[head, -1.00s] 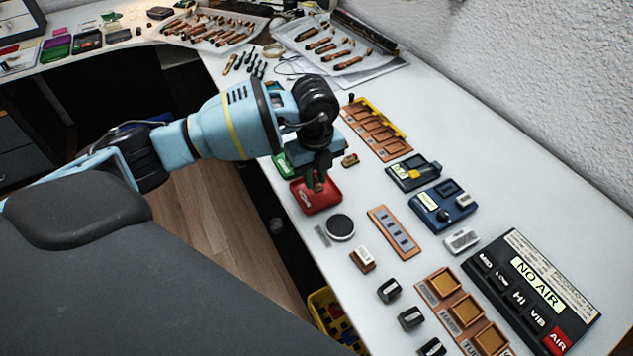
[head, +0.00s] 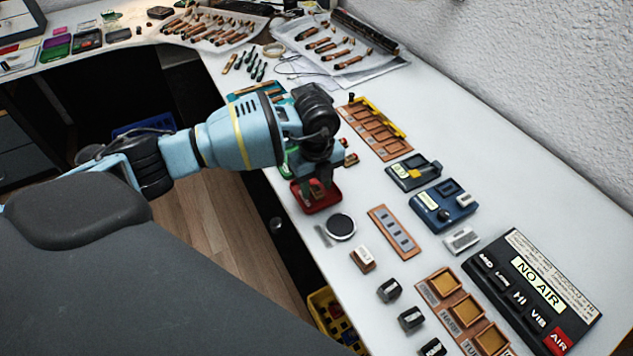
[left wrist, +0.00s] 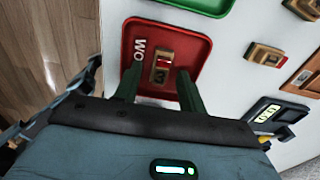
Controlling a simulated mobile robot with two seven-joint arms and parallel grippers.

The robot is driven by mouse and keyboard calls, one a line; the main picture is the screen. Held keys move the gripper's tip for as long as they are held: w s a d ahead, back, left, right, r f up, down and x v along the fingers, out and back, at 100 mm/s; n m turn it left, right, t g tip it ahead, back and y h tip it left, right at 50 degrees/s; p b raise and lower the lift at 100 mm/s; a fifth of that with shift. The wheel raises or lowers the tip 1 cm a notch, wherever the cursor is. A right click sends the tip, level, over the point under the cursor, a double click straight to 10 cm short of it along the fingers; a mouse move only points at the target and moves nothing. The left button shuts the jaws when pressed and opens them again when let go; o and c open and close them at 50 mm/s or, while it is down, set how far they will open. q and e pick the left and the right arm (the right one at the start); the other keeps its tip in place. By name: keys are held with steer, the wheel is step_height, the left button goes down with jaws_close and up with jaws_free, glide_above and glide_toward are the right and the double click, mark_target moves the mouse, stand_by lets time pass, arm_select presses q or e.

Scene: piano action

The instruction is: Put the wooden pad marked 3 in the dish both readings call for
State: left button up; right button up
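The wooden pad (left wrist: 162,68) lies in the red dish (left wrist: 138,28). It has a red strip on top and a dark mark that looks like a 3. Pale lettering, partly hidden, shows on the dish. My left gripper (left wrist: 158,90) is open, its fingers apart on either side of the pad with red dish showing between. In the head view the left gripper (head: 317,186) stands low over the red dish (head: 322,205) and hides most of the pad. A green dish (left wrist: 205,4) lies just beyond. Two instruments, one dark (head: 406,178) and one blue (head: 438,212), have small displays, unreadable here. My right gripper is out of view.
Another wooden pad (head: 351,159) lies right of the dishes. A slotted wooden tray (head: 378,135), a round dark disc (head: 341,226) and a NO AIR panel (head: 530,290) share the bench. The bench's front edge drops close beside the red dish.

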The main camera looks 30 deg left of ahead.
mark_target(316, 188)
arm_select(q)
step_height(316, 188, up, 12)
steer(key=shift+r+p, duration=0.15)
steer(key=shift+p, duration=0.3)
stand_by(0.8)
